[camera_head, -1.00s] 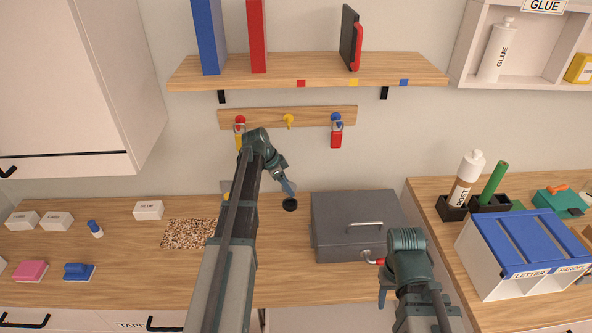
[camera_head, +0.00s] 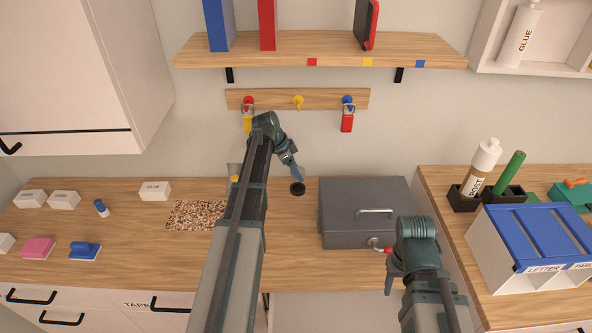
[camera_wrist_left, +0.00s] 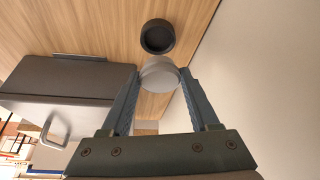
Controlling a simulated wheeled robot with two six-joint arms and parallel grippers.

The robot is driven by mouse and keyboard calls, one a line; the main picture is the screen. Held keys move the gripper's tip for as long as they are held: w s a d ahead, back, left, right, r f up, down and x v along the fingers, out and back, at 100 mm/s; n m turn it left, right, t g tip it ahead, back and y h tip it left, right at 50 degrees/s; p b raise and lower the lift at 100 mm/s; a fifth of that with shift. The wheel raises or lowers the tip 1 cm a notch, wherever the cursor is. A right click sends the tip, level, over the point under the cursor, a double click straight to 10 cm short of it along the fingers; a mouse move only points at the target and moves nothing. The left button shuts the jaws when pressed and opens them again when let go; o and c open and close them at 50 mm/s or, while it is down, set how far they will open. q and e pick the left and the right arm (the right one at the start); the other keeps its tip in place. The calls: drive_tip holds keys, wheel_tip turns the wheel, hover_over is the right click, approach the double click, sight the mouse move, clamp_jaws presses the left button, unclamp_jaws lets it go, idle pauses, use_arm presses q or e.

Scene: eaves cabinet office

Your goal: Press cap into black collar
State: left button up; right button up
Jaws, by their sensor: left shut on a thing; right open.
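The black collar (camera_head: 297,188) stands on the wooden counter, left of the grey metal box. It shows as a dark open ring in the left wrist view (camera_wrist_left: 158,36). The pale grey round cap (camera_wrist_left: 160,76) is between the fingers of my left gripper (camera_head: 296,173), which is shut on it. In the wrist view the cap appears just below the collar and overlaps its near edge; I cannot tell whether they touch. The cap is hard to make out in the head view. My right gripper (camera_head: 391,281) is open, in front of the grey box.
The grey metal box (camera_head: 340,238) with a handle stands right of the collar. A speckled mat (camera_head: 190,215) lies left of my left arm. Hooks with padlocks (camera_head: 347,121) hang on the wall behind. A blue-topped letter sorter (camera_head: 535,235) stands at right.

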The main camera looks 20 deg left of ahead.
use_arm(q)
drive_tip(key=shift+f+b, duration=1.65)
drive_tip(key=shift+f, duration=0.35)
drive_tip(key=shift+f+b, duration=0.85)
drive_tip(key=o, duration=1.4)
drive_tip(key=shift+r, duration=0.1)
drive_tip(key=p+v, duration=0.7)
drive_tip(key=shift+r, duration=0.15)
drive_tip(key=shift+a, duration=0.1)
drive_tip(key=shift+s, duration=0.15)
